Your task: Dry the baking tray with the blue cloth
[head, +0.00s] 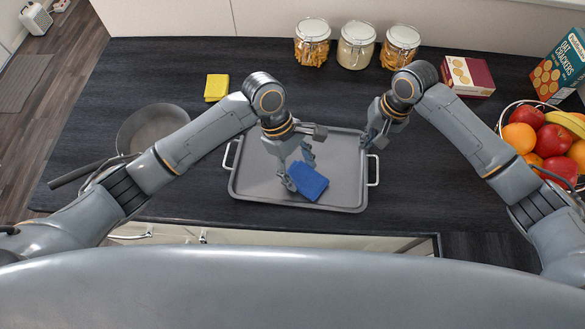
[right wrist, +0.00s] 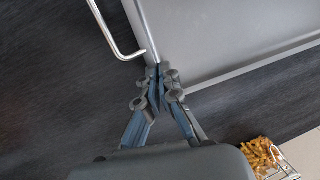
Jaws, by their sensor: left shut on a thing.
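The grey baking tray (head: 250,185) lies flat on the dark worktop, with a wire handle at each short side. The blue cloth (head: 310,183) is a folded pad at the tray's near middle. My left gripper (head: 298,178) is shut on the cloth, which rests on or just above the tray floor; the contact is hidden. My right gripper (head: 372,138) is at the tray's far right corner. In the right wrist view its fingertips (right wrist: 160,72) come close together with the tray's rim (right wrist: 146,35) between them, beside the handle (right wrist: 116,32).
A frying pan (head: 150,128) stands left of the tray, and a yellow cloth (head: 216,87) lies behind it. Jars (head: 357,46) line the back. A red box (head: 468,76), a cracker box (head: 562,70) and a fruit basket (head: 522,138) stand at the right.

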